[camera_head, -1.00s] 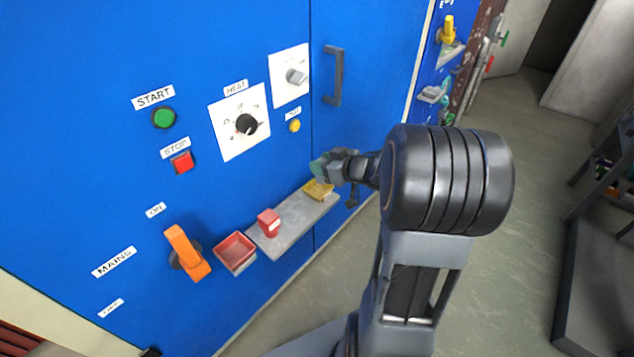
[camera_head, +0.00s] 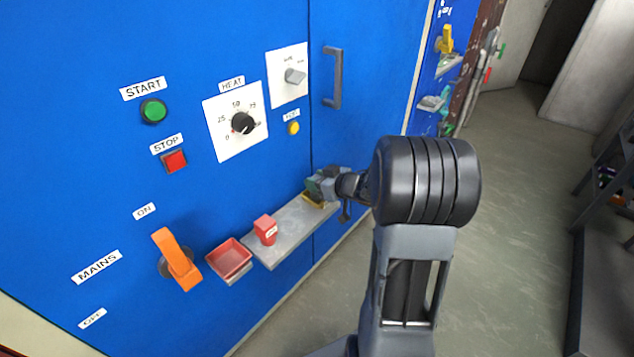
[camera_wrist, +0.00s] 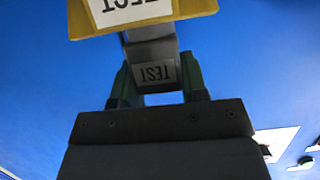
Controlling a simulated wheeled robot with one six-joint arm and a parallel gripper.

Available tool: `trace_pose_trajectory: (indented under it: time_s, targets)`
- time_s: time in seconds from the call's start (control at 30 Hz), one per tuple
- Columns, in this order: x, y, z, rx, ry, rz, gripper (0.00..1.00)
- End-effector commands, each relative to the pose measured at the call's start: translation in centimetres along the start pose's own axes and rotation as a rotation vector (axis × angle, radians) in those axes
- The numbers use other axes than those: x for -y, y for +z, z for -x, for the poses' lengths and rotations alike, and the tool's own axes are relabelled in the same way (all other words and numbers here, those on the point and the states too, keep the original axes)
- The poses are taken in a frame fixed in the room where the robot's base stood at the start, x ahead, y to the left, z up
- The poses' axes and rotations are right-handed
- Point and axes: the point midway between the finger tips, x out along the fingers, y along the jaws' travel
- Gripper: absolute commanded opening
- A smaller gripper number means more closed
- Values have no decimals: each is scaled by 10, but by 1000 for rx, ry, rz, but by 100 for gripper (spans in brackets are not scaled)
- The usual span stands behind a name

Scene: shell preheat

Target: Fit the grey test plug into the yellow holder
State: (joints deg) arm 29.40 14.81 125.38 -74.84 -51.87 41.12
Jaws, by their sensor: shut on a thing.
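The yellow holder (camera_head: 310,203) sits at the far right end of the grey shelf, mostly covered by my gripper (camera_head: 322,186). In the wrist view the holder (camera_wrist: 185,8) spans the top edge, its white label reading TEST upside down. My gripper (camera_wrist: 157,82) is shut on the grey test plug (camera_wrist: 150,50), which sits between the green finger pads and also bears a TEST label. The plug's far end meets the holder's edge in that view. I cannot tell whether it is inside the holder or only close to it.
The grey shelf (camera_head: 285,238) also carries a red block (camera_head: 265,230). A red tray (camera_head: 230,257) and an orange mains handle (camera_head: 178,260) stand to its left. Above are the heat dial (camera_head: 242,123), a yellow button (camera_head: 293,128) and a door handle (camera_head: 332,78).

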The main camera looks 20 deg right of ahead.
Motion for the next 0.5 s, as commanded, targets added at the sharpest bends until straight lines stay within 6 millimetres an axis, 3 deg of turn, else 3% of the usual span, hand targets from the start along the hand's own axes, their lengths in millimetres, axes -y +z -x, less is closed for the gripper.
trace_pose_trajectory:
  time_s: [0.37,0.4,0.5]
  targets:
    - [0,8,-3,0,-1,-1,16]
    - [0,7,-3,0,-1,0,44]
    - [0,7,-2,0,-1,0,53]
